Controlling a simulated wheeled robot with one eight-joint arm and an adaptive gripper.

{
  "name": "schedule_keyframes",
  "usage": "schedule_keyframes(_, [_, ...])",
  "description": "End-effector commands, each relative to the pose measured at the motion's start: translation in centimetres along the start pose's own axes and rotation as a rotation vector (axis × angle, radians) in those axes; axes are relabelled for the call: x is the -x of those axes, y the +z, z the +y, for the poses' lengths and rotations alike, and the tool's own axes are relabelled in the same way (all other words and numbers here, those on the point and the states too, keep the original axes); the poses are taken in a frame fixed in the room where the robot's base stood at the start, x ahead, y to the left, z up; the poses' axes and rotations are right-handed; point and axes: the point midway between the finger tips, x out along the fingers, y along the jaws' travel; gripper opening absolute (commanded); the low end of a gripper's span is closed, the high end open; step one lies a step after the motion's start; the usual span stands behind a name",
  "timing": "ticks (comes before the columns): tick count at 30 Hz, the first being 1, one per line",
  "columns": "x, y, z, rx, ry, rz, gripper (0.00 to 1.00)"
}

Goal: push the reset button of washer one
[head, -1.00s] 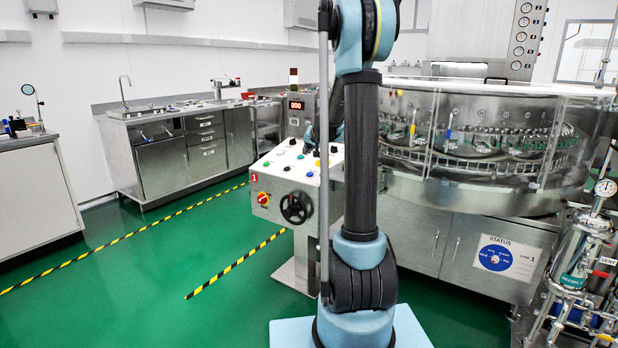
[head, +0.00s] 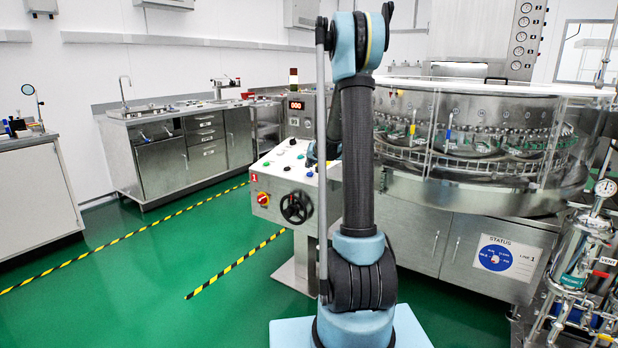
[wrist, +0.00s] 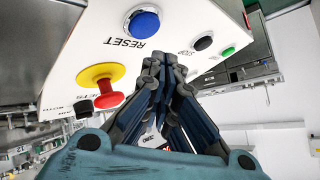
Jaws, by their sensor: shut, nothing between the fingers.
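The blue reset button (wrist: 142,22), with RESET printed beside it, is on the white sloped panel of the console (wrist: 75,50) at the top of the wrist view. My gripper (wrist: 158,62) is shut and empty. Its fingertips appear just below and right of the button in that view, seemingly apart from it; the exact gap is hard to judge. In the head view the console, marked 1 (head: 254,178), stands left of my arm, which hides part of it. A small blue button (head: 309,174) shows on its top there.
A red mushroom button on a yellow collar (wrist: 105,92) sits left of my fingers. A black stop button (wrist: 203,43) and a green button (wrist: 228,52) are to the right. A black handwheel (head: 296,207) juts from the console front. The round washer (head: 480,140) stands behind.

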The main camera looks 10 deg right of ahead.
Motion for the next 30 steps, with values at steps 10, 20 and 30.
schedule_keyframes(10, [-1.06,0.79,0.8,0.0,0.001,-0.001,0.0])
schedule_keyframes(20, [-1.05,0.79,0.78,0.0,0.0,-0.001,0.0])
schedule_keyframes(30, [-1.05,0.79,0.77,0.0,0.0,-0.001,0.0])
